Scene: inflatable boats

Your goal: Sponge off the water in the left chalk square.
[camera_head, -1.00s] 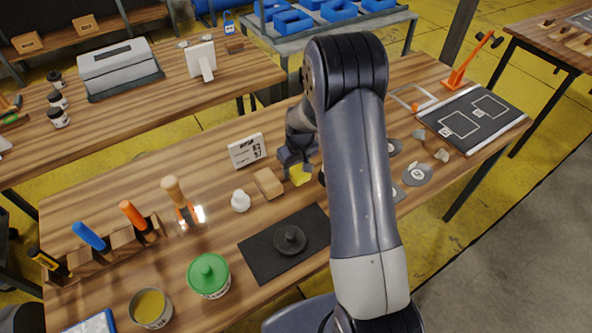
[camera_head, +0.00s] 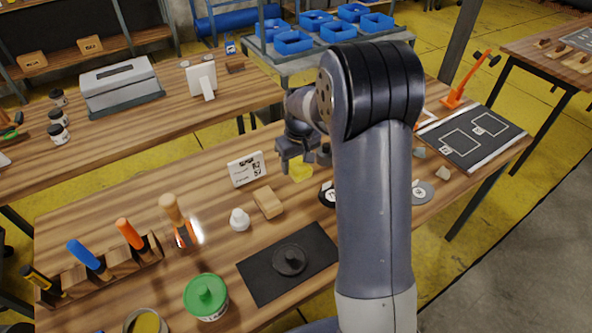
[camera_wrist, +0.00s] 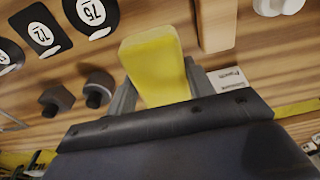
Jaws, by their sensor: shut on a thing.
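A yellow sponge (camera_head: 301,168) is held in my gripper (camera_head: 296,157), above the wooden workbench. In the wrist view the sponge (camera_wrist: 153,62) sits between the two fingers of my gripper (camera_wrist: 160,92), which are shut on it. The dark board (camera_head: 455,124) lies at the right end of the bench with two chalk squares drawn on it. The left chalk square (camera_head: 461,143) is nearer me than the right chalk square (camera_head: 490,122). Water cannot be made out at this size. My arm hides part of the bench between the sponge and the board.
A wooden block (camera_head: 267,202), a white knob-like piece (camera_head: 240,219) and a printed card (camera_head: 246,168) stand left of the sponge. An orange lever stand (camera_head: 463,90) is behind the board. Round numbered patches (camera_wrist: 91,12) and grey lumps lie on the bench between sponge and board.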

